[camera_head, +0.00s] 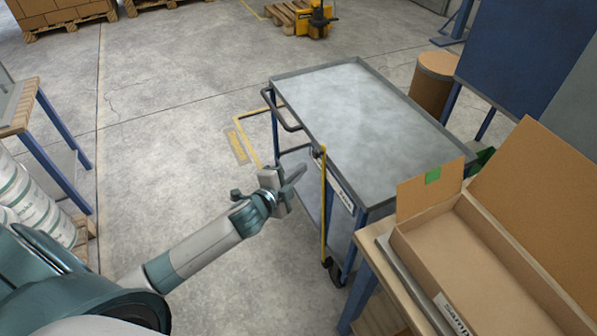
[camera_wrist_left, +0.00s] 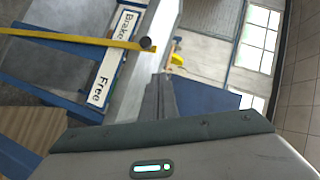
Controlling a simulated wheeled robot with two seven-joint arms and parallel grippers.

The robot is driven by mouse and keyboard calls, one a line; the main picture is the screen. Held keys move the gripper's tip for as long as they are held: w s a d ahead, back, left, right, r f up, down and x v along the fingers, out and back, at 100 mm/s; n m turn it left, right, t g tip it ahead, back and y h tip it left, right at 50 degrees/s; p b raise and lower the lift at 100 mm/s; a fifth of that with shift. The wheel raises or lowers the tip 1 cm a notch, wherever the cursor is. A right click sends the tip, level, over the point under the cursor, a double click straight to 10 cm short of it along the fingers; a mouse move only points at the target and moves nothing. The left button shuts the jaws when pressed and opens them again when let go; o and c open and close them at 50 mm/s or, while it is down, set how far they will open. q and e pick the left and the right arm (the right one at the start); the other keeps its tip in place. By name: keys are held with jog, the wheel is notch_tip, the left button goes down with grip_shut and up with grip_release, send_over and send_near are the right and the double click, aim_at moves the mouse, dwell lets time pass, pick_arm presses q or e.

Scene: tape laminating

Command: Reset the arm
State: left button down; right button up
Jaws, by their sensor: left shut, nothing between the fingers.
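My left arm reaches in from the lower left in the head view. Its gripper (camera_head: 294,176) is shut and empty, held in the air just left of the blue cart (camera_head: 365,115). In the left wrist view the closed fingers (camera_wrist_left: 160,98) point up the picture, with nothing between them. The cart's "Brake" and "Free" label (camera_wrist_left: 112,62) and a yellow bar (camera_wrist_left: 75,40) show to the left of the fingers there. My right gripper is in neither view.
The cart's grey top is bare. The floor between is clear.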

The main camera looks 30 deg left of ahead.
pick_arm(q)
jog(key=shift+f, duration=0.1)
dwell(0.5)
jog(key=s+a+f+n+g+y, duration=0.15)
jog(key=s+f, duration=0.45)
jog(key=f, duration=0.6)
jog(key=s+a+f+n+g, duration=0.1)
jog(key=s+f+n+g, duration=0.3)
jog(key=f, duration=0.8)
jog(key=s+a+f+n+g, duration=0.1)
jog(key=s+f+g, duration=0.1)
jog(key=s+f, duration=0.75)
jog(key=s+d+f+n+g, duration=0.2)
jog(key=s+f, duration=0.5)
jog(key=s, duration=0.5)
jog(key=s+d+f+n+g, duration=0.2)
jog(key=s+f, duration=0.5)
jog(key=s, duration=0.5)
jog(key=s+d+f+n+g, duration=0.2)
jog(key=s+f, duration=0.6)
jog(key=s, duration=0.4)
jog(key=shift+s+d+g, duration=0.3)
jog(key=shift+d+g, duration=0.05)
